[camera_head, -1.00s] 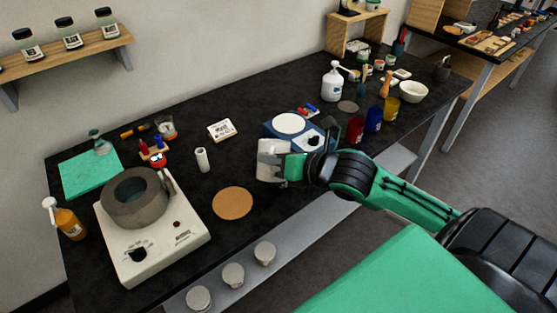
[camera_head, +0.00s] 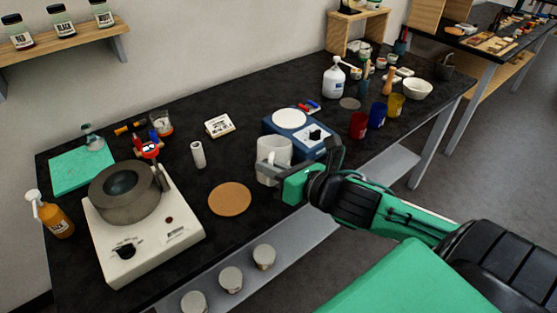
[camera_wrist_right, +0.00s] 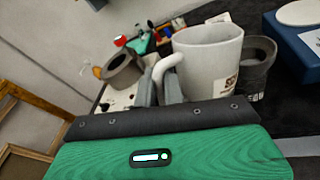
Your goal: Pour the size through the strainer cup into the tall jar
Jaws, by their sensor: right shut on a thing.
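My right gripper (camera_head: 272,172) is shut on a white mug (camera_head: 275,150), beside the blue scale. In the right wrist view the fingers (camera_wrist_right: 163,90) close on the handle of the mug (camera_wrist_right: 210,60). The mug looks roughly upright; its contents are hidden. A dark grey cup-like vessel (camera_wrist_right: 258,62) with pale lettering stands just behind the mug in the right wrist view. I cannot tell whether it is the tall jar or the strainer cup. In the head view it is not distinguishable. My left gripper is not in view.
A hotplate (camera_head: 150,240) with a grey round pot (camera_head: 125,190) stands at left. The blue scale (camera_head: 313,140) and coloured cups (camera_head: 358,125) are to the right.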

